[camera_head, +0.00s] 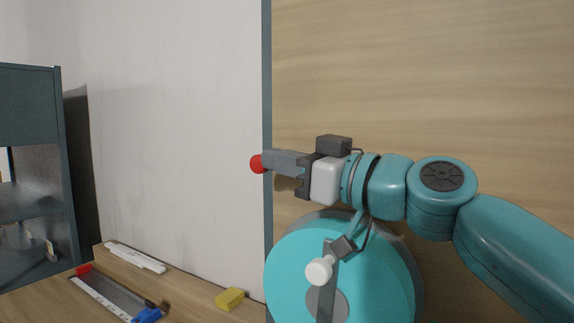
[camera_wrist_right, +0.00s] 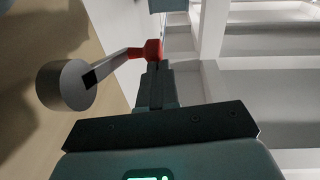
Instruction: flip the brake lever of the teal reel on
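The teal reel (camera_head: 385,262) is mounted on the wooden panel, with a grey crank arm and a white knob (camera_head: 319,270) in front. The brake lever shows in the right wrist view as a grey rod (camera_wrist_right: 109,66) from a round grey pivot (camera_wrist_right: 62,85) to a red knob (camera_wrist_right: 152,48). My right gripper (camera_head: 272,162) is above the reel, pointing left, fingers together. In the wrist view its fingertips (camera_wrist_right: 155,68) are at the knob; contact is unclear. My left gripper is out of view.
A grey shelf unit (camera_head: 35,170) stands at the left. Space left of the knob is clear.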

